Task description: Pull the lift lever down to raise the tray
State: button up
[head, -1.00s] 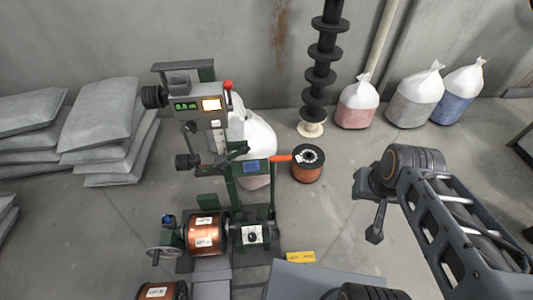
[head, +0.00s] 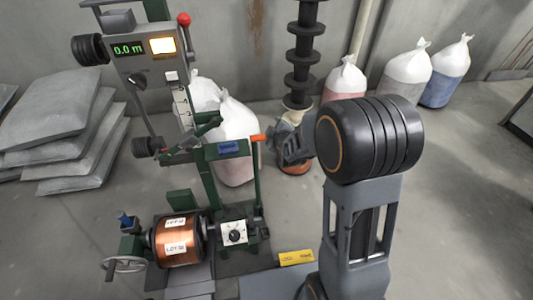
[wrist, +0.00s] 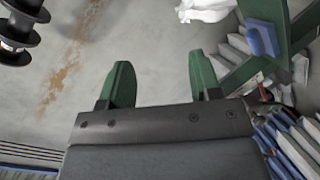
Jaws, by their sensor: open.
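The orange handle is not clearly seen there. A copper spool (head: 178,242) sits low on the machine, left of a dial box (head: 234,236). I cannot make out which part is the tray.
A display post (head: 150,62) reading 0.0 m with a red knob (head: 184,19) stands at the left. White sacks (head: 237,130) stand behind the frame. A dark flanged column (head: 306,45) rises behind my gripper. A yellow label (head: 296,257) lies in front.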

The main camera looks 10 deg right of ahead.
jog(key=w+f+n+t+b, duration=0.25)
jog(key=f+b, duration=0.25)
jog(key=f, duration=0.5)
jog(key=w+f+n+t+b, duration=0.1)
jog(key=f+n+t+b, duration=0.4)
jog(key=f, duration=0.4)
jog(key=w+r+m+g+b, duration=0.1)
jog(key=w+b, duration=0.3)
jog(key=w, duration=0.8)
jog(key=shift+w+r, duration=0.35)
jog(key=shift+r, duration=0.5)
jog(key=shift+g, duration=0.25)
grip_shut()
